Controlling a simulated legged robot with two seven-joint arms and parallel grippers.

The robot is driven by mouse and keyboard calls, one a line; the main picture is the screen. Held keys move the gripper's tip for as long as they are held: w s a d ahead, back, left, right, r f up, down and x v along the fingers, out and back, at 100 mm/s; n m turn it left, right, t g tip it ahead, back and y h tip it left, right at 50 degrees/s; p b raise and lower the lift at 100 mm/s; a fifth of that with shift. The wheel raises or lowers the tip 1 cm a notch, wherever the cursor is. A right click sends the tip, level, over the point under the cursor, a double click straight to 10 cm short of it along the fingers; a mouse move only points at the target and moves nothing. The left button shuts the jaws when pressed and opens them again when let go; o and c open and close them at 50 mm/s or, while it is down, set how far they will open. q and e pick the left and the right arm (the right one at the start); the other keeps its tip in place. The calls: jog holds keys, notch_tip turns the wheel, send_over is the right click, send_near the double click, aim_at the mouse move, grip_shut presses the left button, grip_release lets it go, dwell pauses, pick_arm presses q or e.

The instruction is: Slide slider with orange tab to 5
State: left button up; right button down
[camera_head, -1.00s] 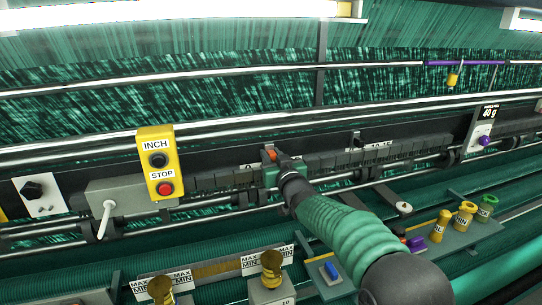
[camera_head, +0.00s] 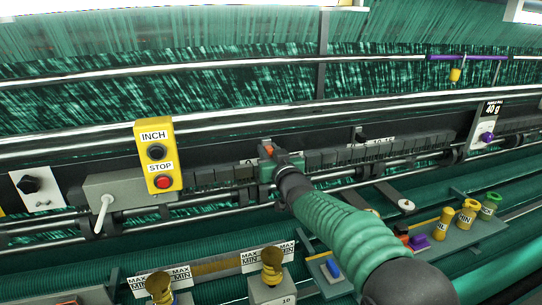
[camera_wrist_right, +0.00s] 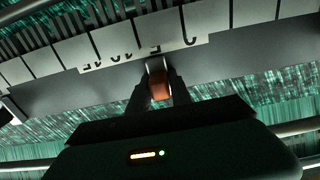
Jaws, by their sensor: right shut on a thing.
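The slider's orange tab (camera_head: 268,149) shows at the tip of my right gripper (camera_head: 272,155) in the head view, in front of the dark rail. In the right wrist view the orange tab (camera_wrist_right: 159,84) sits between the two fingers of my right gripper (camera_wrist_right: 158,88), which is shut on it. A pale scale (camera_wrist_right: 120,42) with tick marks and upside-down numerals runs just beyond the tab; the numerals are partly cut off, so the exact reading cannot be told. In the head view my gripper and wrist hide part of the scale. My left gripper is not in view.
A yellow INCH/STOP box (camera_head: 158,157) stands left of my gripper, beside a grey box with a white lever (camera_head: 103,214). Brass knobs (camera_head: 271,265) stand below. A tray with yellow and green containers (camera_head: 467,214) is at right. Metal bars run across behind.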

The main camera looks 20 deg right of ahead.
jog(key=c, duration=1.5)
grip_release()
jog(key=shift+r, duration=0.15)
jog(key=shift+c, duration=0.2)
jog(key=shift+o, duration=1.3)
jog(key=shift+s+a, duration=0.1)
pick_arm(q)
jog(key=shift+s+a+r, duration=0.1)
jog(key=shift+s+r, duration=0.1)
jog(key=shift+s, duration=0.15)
pick_arm(e)
jog(key=shift+o, duration=0.2)
jog(key=shift+s+r, duration=0.1)
jog(key=shift+s, duration=0.15)
jog(key=shift+s+f+b, duration=0.25)
jog(key=shift+b, duration=0.2)
jog(key=s+b, duration=0.3)
jog(key=s, duration=0.3)
jog(key=shift+s+f, duration=0.15)
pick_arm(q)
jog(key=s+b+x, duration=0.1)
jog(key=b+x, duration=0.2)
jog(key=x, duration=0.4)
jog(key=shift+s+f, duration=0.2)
pick_arm(e)
send_near(270, 154)
jog(key=s, duration=0.5)
jog(key=shift+s+r, duration=0.25)
